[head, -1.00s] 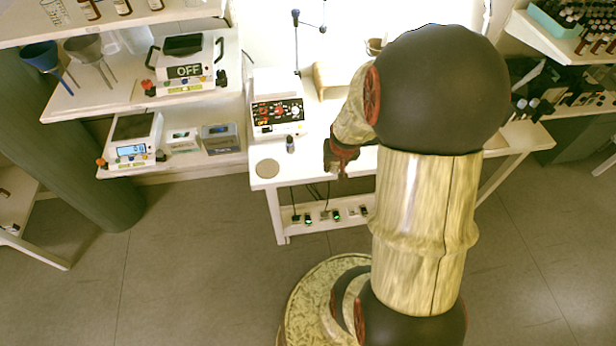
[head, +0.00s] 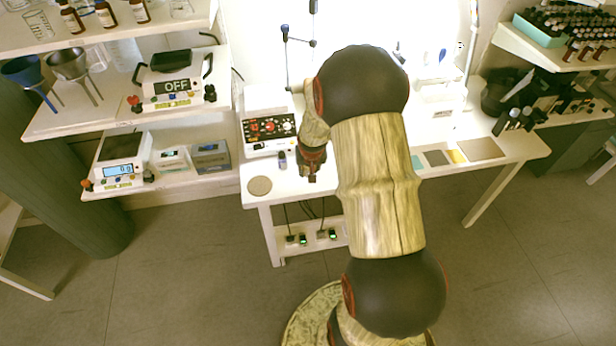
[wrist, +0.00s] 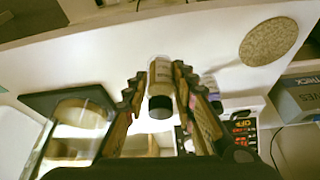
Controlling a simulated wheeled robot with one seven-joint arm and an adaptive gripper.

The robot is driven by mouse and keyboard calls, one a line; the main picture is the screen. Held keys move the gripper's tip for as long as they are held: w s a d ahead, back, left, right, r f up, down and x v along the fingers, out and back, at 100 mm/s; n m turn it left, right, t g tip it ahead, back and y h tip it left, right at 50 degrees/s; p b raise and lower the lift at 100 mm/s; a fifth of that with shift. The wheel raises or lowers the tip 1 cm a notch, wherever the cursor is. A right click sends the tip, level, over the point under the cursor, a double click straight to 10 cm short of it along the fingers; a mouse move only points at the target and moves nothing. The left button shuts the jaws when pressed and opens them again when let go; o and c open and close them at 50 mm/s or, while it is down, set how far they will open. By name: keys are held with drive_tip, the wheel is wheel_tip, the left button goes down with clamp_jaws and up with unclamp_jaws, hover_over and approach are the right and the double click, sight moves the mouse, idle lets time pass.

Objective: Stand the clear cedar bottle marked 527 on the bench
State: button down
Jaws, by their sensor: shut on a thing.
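In the wrist view my gripper (wrist: 160,104) is shut on a small clear bottle (wrist: 161,78) with a pale label and a dark cap. The number on its label is not readable. The white bench (wrist: 205,45) shows behind the bottle; I cannot tell whether they touch. In the head view my gripper (head: 311,176) points down over the front left part of the bench (head: 262,205). The held bottle cannot be made out there. Another small bottle (head: 282,160) stands on the bench just left of my gripper; it also shows beside the right finger in the wrist view (wrist: 210,84).
A round cork mat (head: 260,186) lies at the bench's front left corner. Shelves with scales (head: 172,88) are at the left. Coloured flat squares (head: 457,156) lie on the bench's right.

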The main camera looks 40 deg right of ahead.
drive_tip(key=shift+s+a+b+x, duration=0.15)
drive_tip(key=shift+b+x, duration=0.4)
drive_tip(key=shift+x, duration=0.45)
drive_tip(key=shift+s+a+b+x, duration=0.15)
drive_tip(key=shift+b+x, duration=0.35)
drive_tip(key=shift+x, duration=0.5)
drive_tip(key=shift+w+f, duration=0.1)
drive_tip(key=shift+f, duration=0.05)
drive_tip(key=shift+f, duration=0.2)
drive_tip(key=c, duration=1.5)
unclamp_jaws()
drive_tip(key=shift+o, duration=0.2)
drive_tip(key=shift+r, duration=0.15)
